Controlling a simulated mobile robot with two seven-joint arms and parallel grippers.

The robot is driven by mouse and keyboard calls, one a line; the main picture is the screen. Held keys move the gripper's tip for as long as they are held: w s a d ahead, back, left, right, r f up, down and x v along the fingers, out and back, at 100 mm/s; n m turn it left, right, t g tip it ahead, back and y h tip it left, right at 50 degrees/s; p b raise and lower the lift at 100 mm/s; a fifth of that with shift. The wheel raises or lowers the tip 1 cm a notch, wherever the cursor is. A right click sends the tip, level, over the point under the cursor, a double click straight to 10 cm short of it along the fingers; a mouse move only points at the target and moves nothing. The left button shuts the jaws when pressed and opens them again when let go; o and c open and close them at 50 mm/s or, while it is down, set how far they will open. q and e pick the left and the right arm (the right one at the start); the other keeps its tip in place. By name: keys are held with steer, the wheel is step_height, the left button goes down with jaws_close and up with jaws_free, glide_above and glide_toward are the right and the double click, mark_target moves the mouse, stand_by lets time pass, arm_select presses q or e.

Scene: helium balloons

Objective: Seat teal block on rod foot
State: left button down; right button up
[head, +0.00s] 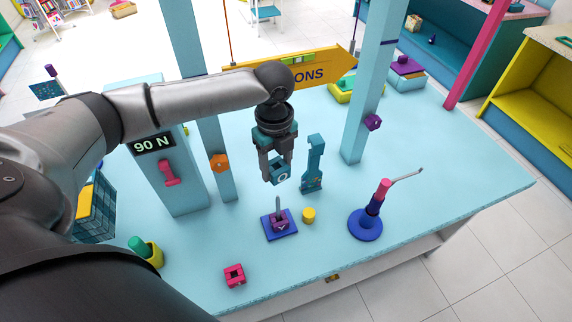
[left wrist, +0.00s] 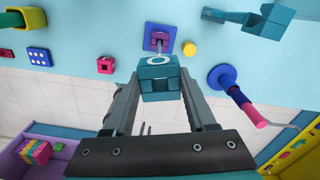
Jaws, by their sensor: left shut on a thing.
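My left gripper (head: 276,172) points down and is shut on a teal block (head: 279,175) with a white ring mark. In the left wrist view the teal block (left wrist: 158,72) sits between the fingertips. The rod foot is a blue square plate (head: 267,234) on the table, with a thin upright rod (head: 278,203). A purple block (head: 280,222) with a white mark sits around the rod on the plate. The teal block is in the air above the rod and apart from it in the head view. My right gripper is not in view.
A yellow cylinder (head: 309,215) stands right of the plate. A teal upright tool (head: 314,165) is behind it. A blue-based stand (head: 365,225) with an angled wire is further right. A pink block (head: 234,275) lies near the front edge. Light-blue posts (head: 218,165) rise behind.

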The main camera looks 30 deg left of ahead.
arm_select(q)
steer(key=shift+s, duration=0.2)
steer(key=b, duration=0.1)
glide_above(278, 208)
steer(key=shift+w+a+f, duration=0.1)
steer(key=shift+f, duration=1)
steer(key=shift+w+a+f, duration=0.1)
steer(key=shift+f, duration=0.95)
steer(key=shift+f+b, duration=0.35)
steer(key=shift+f, duration=1)
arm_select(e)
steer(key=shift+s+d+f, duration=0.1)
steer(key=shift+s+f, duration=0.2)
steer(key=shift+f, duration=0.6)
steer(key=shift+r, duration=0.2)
arm_select(q)
steer(key=shift+p, duration=0.45)
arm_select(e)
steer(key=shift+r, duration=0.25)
arm_select(q)
steer(key=shift+p, duration=0.4)
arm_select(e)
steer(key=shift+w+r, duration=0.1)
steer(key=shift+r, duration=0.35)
arm_select(q)
steer(key=shift+f+b, duration=3.2)
steer(key=shift+f, duration=2.15)
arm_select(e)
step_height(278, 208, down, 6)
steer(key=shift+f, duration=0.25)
